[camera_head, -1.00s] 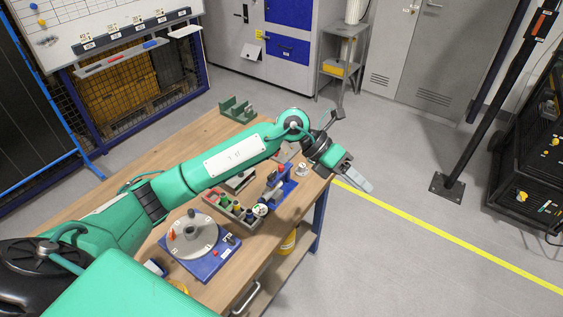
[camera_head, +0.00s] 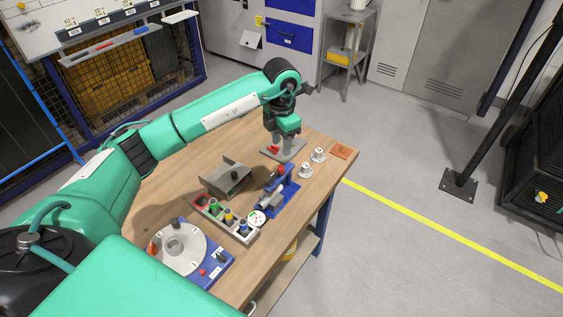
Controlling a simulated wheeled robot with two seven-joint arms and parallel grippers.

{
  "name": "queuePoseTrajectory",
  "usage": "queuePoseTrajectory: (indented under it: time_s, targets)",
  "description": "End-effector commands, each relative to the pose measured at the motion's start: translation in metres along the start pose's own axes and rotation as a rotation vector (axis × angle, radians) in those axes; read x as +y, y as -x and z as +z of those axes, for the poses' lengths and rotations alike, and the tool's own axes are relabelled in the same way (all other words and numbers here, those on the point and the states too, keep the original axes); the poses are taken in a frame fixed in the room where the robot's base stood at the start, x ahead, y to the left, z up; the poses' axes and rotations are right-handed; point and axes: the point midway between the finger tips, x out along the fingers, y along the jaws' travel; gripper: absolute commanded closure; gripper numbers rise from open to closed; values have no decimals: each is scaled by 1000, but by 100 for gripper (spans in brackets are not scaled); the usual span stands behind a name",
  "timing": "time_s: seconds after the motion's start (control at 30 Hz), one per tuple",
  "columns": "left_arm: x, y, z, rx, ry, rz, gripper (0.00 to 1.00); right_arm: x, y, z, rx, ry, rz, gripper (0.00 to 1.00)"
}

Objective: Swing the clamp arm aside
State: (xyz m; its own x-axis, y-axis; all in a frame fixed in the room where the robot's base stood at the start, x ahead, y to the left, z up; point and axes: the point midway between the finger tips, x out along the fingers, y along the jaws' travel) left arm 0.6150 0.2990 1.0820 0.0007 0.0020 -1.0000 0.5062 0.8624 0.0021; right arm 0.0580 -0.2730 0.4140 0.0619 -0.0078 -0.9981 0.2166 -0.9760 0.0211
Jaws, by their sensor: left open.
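My left gripper (camera_head: 281,141) points down at the far right part of the workbench, just above a flat grey plate (camera_head: 296,151). It is open, and nothing shows between its fingers. A small red part (camera_head: 272,149) sits on the plate beside the fingers; I cannot tell whether they touch it. A round grey disc (camera_head: 195,248) lies on a blue base (camera_head: 218,268) at the near left of the bench, with a red button and a dark knob on the base. I cannot tell for sure which part is the clamp arm. My right gripper is out of view.
Bare wood lies left of the bracket.

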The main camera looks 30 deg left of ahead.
Motion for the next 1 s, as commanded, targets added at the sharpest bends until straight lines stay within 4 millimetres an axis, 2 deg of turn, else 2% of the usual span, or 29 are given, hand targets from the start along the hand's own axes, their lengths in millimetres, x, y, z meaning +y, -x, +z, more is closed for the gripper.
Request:
queuePoseTrajectory:
  time_s: [0.03, 0.13, 0.3, 0.4, 0.6, 0.87, 1.0]
  targets:
    - [-1, -10, -1, 6, 1, -4, 60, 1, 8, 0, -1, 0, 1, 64]
    - [-1, -31, -1, 5, 0, -4, 60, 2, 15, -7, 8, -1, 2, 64]
    - [-1, -64, -1, 4, 0, -4, 60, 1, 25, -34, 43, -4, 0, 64]
    - [-1, -78, 0, 2, 0, -3, 60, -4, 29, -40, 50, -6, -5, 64]
    - [-1, -93, 0, 0, 0, -1, 60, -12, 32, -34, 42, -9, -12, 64]
    - [-1, -95, 0, -1, -1, -1, 60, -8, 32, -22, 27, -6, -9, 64]
    - [-1, -95, 0, -1, -1, -1, 83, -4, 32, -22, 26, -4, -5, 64]
